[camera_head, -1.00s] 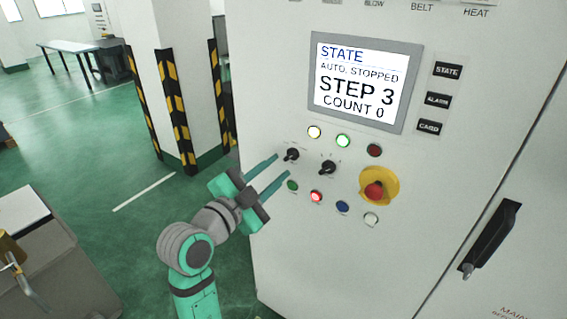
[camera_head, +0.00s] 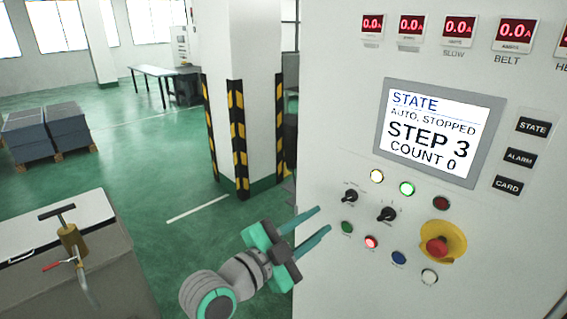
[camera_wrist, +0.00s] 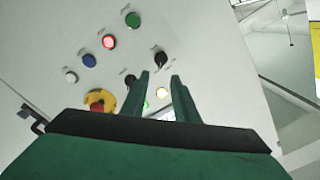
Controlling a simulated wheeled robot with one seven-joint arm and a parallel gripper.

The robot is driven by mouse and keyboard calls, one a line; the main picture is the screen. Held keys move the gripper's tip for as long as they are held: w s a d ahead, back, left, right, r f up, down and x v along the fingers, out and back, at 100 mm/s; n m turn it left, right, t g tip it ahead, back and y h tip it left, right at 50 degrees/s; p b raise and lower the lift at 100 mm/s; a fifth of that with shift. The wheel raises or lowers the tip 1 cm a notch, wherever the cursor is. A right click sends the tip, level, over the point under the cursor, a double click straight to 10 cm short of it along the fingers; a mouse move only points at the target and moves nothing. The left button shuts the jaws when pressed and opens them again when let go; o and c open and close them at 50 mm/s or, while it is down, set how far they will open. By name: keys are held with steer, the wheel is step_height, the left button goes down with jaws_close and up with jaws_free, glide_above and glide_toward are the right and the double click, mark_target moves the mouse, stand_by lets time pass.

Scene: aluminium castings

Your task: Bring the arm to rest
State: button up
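My gripper (camera_head: 322,221) is in front of the left edge of a pale control cabinet (camera_head: 330,120), with its two green fingers pointing at the panel. The fingers are apart with nothing between them. In the wrist view my gripper (camera_wrist: 160,76) also shows open and empty, with the panel's knobs and buttons beyond the fingertips. Two black rotary knobs, the left one (camera_head: 350,197) and the right one (camera_head: 386,214), are close to the fingertips. I cannot tell whether the fingers touch the panel. The screen (camera_head: 430,135) reads AUTO, STOPPED, STEP 3, COUNT 0.
A red emergency button (camera_head: 437,246) on a yellow base and several small buttons sit on the panel. A striped pillar (camera_head: 240,90) stands behind my arm. A grey bench (camera_head: 100,240) with a brass-coloured tool is at the left. Green floor between them is free.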

steer(key=s+a+f+n+t+y, duration=0.25)
steer(key=f+n, duration=0.25)
steer(key=f, duration=0.4)
steer(key=s+a+f+n+t+y, duration=0.1)
steer(key=s+a+f+n+y, duration=0.2)
steer(key=f+n, duration=0.5)
steer(key=s+a+f+n+t+y, duration=0.1)
steer(key=s+f+n+t+y, duration=0.2)
steer(key=f, duration=0.8)
steer(key=s+a+f+n+g+y, duration=0.1)
steer(key=s+a+f+y, duration=0.1)
steer(key=s, duration=1.2)
steer(key=s+a+f+n+g+y, duration=0.1)
steer(key=s+a+f+n+y, duration=0.1)
steer(key=s, duration=1.3)
step_height(320, 180, down, 2)
steer(key=shift+a+f+y, duration=0.15)
steer(key=shift+y, duration=0.6)
steer(key=shift+s+g, duration=0.1)
steer(key=shift+g, duration=0.15)
